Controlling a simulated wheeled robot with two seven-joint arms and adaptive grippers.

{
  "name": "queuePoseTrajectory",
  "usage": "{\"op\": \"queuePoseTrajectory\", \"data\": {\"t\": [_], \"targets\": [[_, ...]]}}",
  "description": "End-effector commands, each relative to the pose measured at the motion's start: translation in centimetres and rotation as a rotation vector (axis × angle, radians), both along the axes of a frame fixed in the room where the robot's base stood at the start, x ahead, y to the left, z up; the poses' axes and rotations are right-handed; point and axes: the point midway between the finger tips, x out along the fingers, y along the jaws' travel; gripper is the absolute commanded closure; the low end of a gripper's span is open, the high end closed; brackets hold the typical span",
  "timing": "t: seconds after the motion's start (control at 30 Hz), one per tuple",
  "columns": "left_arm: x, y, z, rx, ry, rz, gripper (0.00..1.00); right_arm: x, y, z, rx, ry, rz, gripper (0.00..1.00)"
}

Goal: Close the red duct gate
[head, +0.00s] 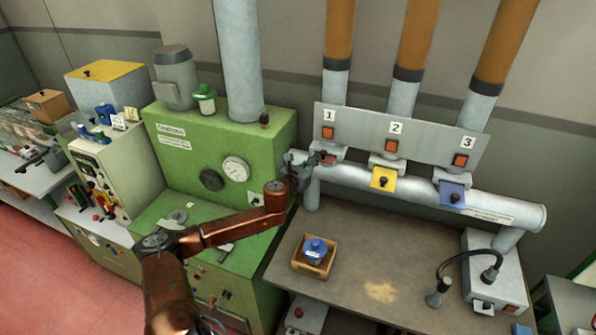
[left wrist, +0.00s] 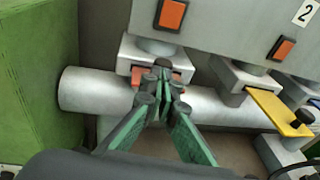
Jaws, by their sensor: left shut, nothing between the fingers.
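The red duct gate (head: 330,153) is under the label 1 at the left end of the row. Only a short red edge and its dark knob show. In the left wrist view the red gate (left wrist: 178,76) shows on both sides of my fingertips, with the knob just beyond them. The plate barely stands out of its grey housing (left wrist: 140,53). My left gripper (head: 312,160) is shut and empty, right at the front of the gate; its fingers also show in the left wrist view (left wrist: 163,80). I cannot tell whether they touch. My right gripper is not in view.
The yellow gate (head: 384,179) and blue gate (head: 452,194) stick out farther, to the right. A horizontal grey pipe (head: 420,190) runs behind and below. The green machine (head: 215,150) is close on the left. A wooden box (head: 301,264) with a blue-topped item sits on the bench.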

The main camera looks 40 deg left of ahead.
Motion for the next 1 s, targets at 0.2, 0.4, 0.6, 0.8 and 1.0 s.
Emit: {"op": "queuePoseTrajectory", "data": {"t": [0.2,0.4,0.6,0.8,1.0], "targets": [[-4.1,-1.4,0.5,0.006,0.002,-0.008,1.00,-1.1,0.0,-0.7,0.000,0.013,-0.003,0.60],[-7.5,-2.0,1.1,0.004,0.003,-0.005,1.00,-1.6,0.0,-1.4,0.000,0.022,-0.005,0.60],[-9.4,-2.4,1.5,0.001,0.000,-0.004,1.00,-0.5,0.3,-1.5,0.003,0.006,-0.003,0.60],[-10.0,-2.7,1.8,0.001,-0.001,-0.005,1.00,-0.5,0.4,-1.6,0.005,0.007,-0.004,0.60],[-10.0,-2.7,1.8,0.000,-0.002,-0.005,1.00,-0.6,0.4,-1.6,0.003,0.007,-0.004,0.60]]}}
